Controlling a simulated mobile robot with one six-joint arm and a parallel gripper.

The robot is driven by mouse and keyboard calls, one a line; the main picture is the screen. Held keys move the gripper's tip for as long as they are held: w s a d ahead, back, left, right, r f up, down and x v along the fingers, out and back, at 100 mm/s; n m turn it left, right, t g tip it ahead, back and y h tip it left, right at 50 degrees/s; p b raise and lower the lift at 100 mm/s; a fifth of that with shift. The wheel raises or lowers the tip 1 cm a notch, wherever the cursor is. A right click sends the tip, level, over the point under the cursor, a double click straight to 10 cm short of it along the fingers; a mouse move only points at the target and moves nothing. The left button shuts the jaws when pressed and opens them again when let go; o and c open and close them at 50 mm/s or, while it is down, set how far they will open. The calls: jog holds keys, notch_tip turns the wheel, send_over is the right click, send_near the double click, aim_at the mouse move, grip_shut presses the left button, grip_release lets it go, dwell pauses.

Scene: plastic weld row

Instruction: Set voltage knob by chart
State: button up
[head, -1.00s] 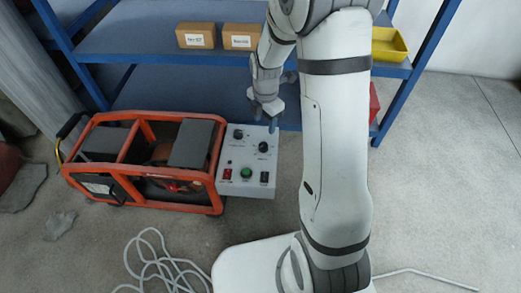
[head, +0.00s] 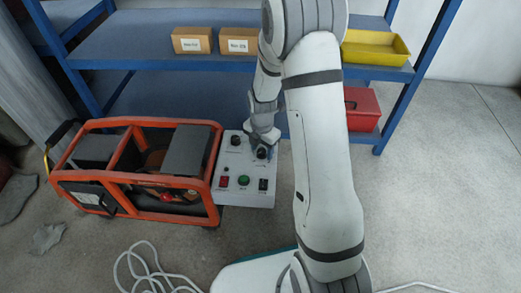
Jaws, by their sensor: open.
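A light grey control panel (head: 229,196) is fixed at the right end of an orange-framed machine. It has two black knobs along its top: a left knob (head: 236,141) and a right knob (head: 262,153). Below them are a red switch (head: 224,181), a green button (head: 243,180) and a black switch (head: 263,184). My gripper (head: 263,146) is open and points down at the right knob, partly covering it. I cannot tell whether its fingers touch the knob. The knob markings are too small to read. I cannot make out a chart.
The orange-framed machine (head: 150,211) stands left of the panel. A blue shelf (head: 135,45) behind holds two cardboard boxes (head: 191,41), a yellow bin (head: 374,53) and a red box (head: 362,109). A pale cable lies on the floor in front. Floor at right is clear.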

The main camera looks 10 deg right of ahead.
jog(key=shift+c, duration=0.5)
jog(key=c, duration=0.8)
jog(key=shift+a+r, duration=0.1)
jog(key=shift+a, duration=0.1)
jog(key=shift+c, duration=0.3)
jog(key=shift+d, duration=0.15)
